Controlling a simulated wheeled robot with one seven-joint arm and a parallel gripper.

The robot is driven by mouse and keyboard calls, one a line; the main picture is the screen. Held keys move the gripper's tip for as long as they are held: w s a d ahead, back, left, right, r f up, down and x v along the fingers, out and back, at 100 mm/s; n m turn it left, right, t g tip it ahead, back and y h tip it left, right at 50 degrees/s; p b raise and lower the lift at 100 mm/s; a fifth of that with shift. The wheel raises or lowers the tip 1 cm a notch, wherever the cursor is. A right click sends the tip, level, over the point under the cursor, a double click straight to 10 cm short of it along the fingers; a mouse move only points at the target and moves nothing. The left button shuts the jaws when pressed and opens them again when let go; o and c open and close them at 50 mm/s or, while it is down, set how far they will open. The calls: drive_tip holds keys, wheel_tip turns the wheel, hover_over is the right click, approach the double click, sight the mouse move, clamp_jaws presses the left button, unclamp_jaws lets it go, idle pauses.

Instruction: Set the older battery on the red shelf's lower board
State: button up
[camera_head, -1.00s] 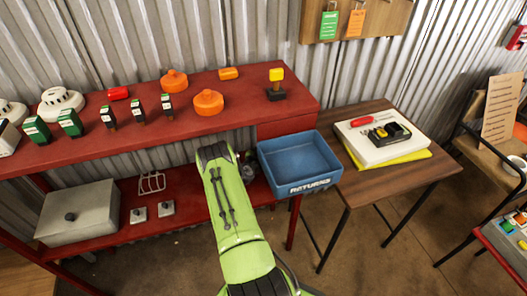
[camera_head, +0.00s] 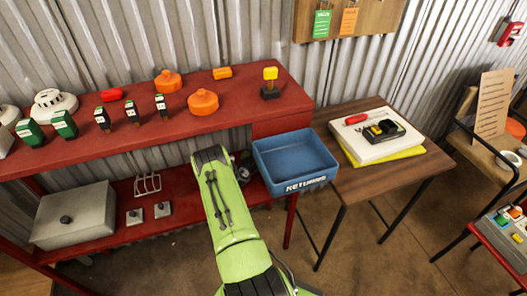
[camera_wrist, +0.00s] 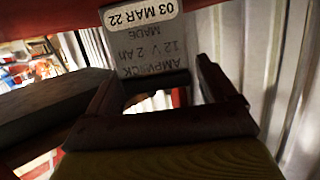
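A grey battery (camera_wrist: 145,45) fills the top of the wrist view. Its label reads 03 MAR 22, 12 V 2 Ah. My gripper (camera_wrist: 160,95) has a dark finger at each side of it and appears shut on its dark end. In the head view my green arm reaches under the upper board, and the gripper is mostly hidden behind it. The red shelf's lower board (camera_head: 120,232) shows below. The date of no other battery can be read. Several small dark blocks with white labels (camera_head: 132,110) stand on the upper board (camera_head: 230,122).
A blue bin (camera_head: 295,160) stands just right of my arm. A wooden table (camera_head: 400,172) at right holds a black-and-yellow charger-like unit (camera_head: 383,130).

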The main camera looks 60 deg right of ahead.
drive_tip(key=shift+s+a+f, duration=0.1)
drive_tip(key=shift+a+f, duration=0.05)
drive_tip(key=shift+f, duration=0.25)
drive_tip(key=shift+r, duration=0.2)
drive_tip(key=r+p+v, duration=0.1)
drive_tip(key=p+v, duration=0.3)
drive_tip(key=v, duration=0.8)
drive_tip(key=shift+r, duration=0.1)
